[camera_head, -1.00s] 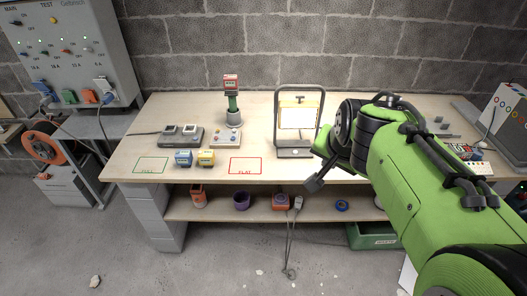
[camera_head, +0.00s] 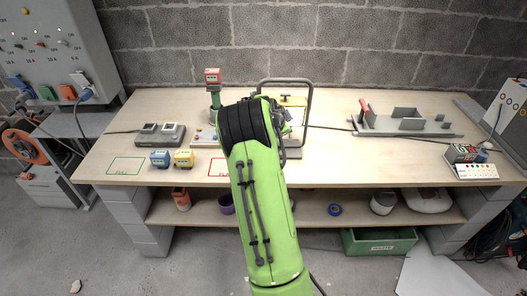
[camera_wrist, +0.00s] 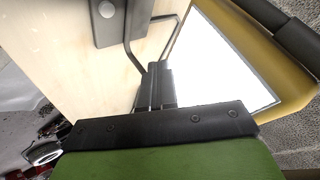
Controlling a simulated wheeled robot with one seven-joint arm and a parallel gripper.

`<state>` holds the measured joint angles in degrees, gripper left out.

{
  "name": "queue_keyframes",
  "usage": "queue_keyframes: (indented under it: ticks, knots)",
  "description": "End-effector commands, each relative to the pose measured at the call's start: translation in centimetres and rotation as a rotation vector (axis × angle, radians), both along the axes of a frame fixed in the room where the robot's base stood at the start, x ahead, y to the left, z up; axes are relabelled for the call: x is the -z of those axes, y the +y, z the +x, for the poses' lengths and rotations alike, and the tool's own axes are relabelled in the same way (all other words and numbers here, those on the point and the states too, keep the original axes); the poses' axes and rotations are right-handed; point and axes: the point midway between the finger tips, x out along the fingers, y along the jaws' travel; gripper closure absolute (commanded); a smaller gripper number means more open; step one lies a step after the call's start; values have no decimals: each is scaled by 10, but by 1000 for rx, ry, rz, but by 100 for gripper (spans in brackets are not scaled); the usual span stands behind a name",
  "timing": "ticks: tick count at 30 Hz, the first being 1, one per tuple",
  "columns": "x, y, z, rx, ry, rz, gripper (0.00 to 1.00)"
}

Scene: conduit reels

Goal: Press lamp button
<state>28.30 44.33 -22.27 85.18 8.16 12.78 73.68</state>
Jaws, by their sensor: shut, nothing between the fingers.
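The lamp stands on the bench with a dark tube frame (camera_head: 310,105) and a yellow housing (camera_head: 293,100); my arm hides much of it in the head view. In the wrist view its bright white panel (camera_wrist: 222,62) and yellow housing (camera_wrist: 275,55) fill the right side. A grey base plate (camera_wrist: 104,32) with a round grey button (camera_wrist: 106,9) shows at the top left. My gripper (camera_wrist: 156,72) is shut and empty, its tips close to the lamp's frame and apart from the button in the picture. The head view hides the fingers behind my arm.
Left of my arm are a two-button box (camera_head: 160,134), blue (camera_head: 160,158) and yellow (camera_head: 184,158) blocks, and a red-topped device (camera_head: 213,90). A grey tray fixture (camera_head: 405,122) stands right.

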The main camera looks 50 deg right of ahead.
Motion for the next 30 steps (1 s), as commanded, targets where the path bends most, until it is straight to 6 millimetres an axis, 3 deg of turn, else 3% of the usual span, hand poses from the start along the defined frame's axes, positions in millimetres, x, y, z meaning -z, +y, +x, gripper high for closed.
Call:
queue_keyframes:
  ticks: [14, 30]
  knots:
    - [8, -1, 1, 2, -1, 0, 100]
    - [85, -3, 4, 8, -1, 0, 100]
